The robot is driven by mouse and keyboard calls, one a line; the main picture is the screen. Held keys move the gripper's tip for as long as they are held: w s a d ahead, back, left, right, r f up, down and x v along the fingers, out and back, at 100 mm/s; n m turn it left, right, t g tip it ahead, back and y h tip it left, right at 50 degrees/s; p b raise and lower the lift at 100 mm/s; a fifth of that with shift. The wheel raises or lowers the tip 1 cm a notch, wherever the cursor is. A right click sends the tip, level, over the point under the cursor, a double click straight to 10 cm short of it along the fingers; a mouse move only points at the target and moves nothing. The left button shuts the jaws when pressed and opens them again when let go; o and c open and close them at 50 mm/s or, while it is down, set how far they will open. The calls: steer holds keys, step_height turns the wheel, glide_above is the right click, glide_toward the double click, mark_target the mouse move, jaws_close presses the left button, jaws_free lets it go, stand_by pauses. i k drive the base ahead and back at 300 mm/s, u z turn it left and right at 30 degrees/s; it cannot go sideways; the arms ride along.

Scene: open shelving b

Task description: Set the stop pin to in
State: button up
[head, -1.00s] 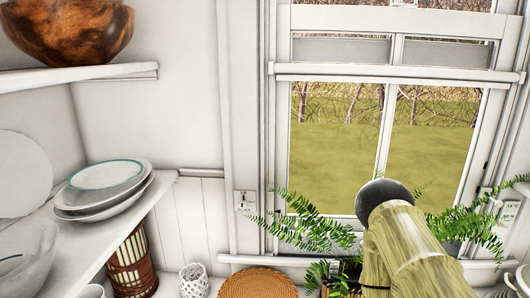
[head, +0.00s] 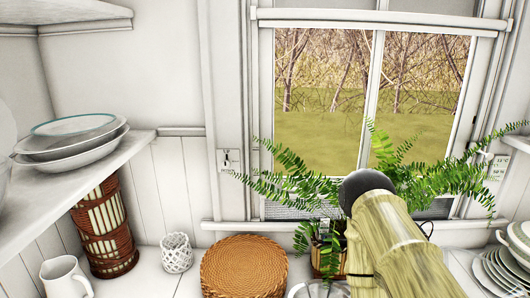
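I cannot make out a stop pin in the head view. A sash window (head: 372,110) with white frame and a central upright bar fills the upper right. A white horizontal rail (head: 380,19) crosses it near the top of the view. A pale yellow-green cylinder with a dark rounded end, apparently a link of my arm, rises from the lower right in front of the window and hides part of the sill. My gripper does not show.
A fern in a pot (head: 328,250) stands before the window. The counter holds a woven disc (head: 243,265), a white lattice holder (head: 176,252), a red-brown lantern (head: 105,230), a white jug (head: 66,279) and stacked plates (head: 500,270). A shelf with dishes (head: 72,138) juts in at left.

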mark_target(489, 157)
steer(key=z, duration=0.2)
steer(key=k, duration=0.4)
steer(key=z, duration=1.2)
steer(key=i, duration=0.5)
steer(key=u, duration=0.05)
